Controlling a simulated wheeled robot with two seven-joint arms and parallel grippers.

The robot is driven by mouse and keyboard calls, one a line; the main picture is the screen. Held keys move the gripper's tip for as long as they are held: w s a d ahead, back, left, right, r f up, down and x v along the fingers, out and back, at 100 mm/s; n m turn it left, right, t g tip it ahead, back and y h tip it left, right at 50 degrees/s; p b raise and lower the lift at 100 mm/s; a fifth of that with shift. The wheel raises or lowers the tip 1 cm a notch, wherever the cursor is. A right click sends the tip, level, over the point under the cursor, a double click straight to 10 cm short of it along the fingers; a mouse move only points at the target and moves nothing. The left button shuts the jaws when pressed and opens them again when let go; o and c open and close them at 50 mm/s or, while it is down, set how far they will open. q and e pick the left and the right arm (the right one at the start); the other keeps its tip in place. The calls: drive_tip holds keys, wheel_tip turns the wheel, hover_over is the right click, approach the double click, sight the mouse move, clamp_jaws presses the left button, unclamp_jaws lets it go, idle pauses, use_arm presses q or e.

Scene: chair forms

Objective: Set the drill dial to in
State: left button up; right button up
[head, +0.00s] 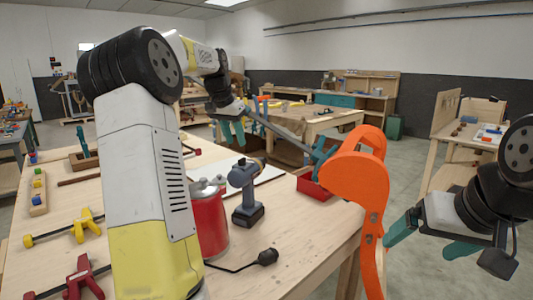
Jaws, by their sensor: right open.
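The drill (243,190) is blue-grey and stands upright on its dark battery base on the wooden workbench (305,230), just right of a red canister. Its dial is too small to read here. My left gripper (232,134) is beyond the drill, above the far side of the bench, with its two teal fingers pointing down and apart. It looks empty and does not touch the drill. My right gripper (430,241) is off the bench's right side, open and empty, clear of the drill. An orange curved form stands between it and the drill.
The red canister (209,222) stands close to the drill, and a black bulb with a cord (266,257) lies in front. The tall orange form (365,185) rises at the right edge. Clamps (78,226) lie left. A red bin (312,187) sits behind.

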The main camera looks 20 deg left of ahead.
sight(242, 161)
use_arm(q)
drive_tip(key=x, duration=0.8)
drive_tip(key=shift+w+a+r, duration=0.1)
drive_tip(key=shift+w+a, duration=0.1)
clamp_jaws()
